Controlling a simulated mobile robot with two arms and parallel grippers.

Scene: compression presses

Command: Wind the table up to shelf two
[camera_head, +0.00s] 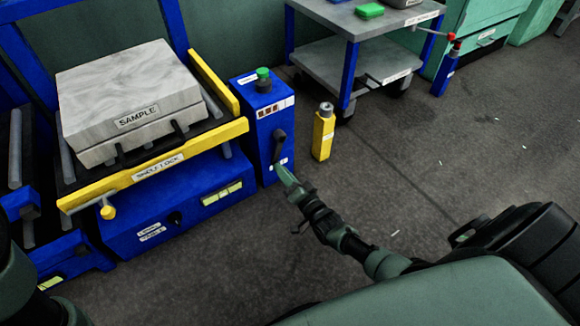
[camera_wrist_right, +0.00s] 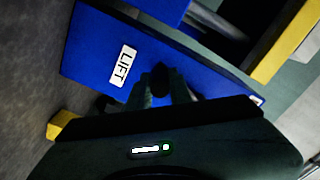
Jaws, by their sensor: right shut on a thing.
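The table is a blue lift table with yellow rails (camera_head: 160,165) at the left of the head view. A grey marbled block labelled SAMPLE (camera_head: 125,90) lies on it. Beside it stands a blue post (camera_head: 255,112) with a green button on top and a dark crank (camera_head: 279,146) on its front. My right gripper (camera_head: 284,176) is at the crank's lower end. In the right wrist view my fingers (camera_wrist_right: 162,88) are shut on a black crank knob (camera_wrist_right: 160,76) near a LIFT label (camera_wrist_right: 124,66). Only part of my left arm shows; its gripper is out of view.
A yellow post (camera_head: 323,132) stands on the floor right of the blue post. A grey trolley with blue legs (camera_head: 350,70) is at the back. Grey floor (camera_head: 430,150) to the right is mostly clear.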

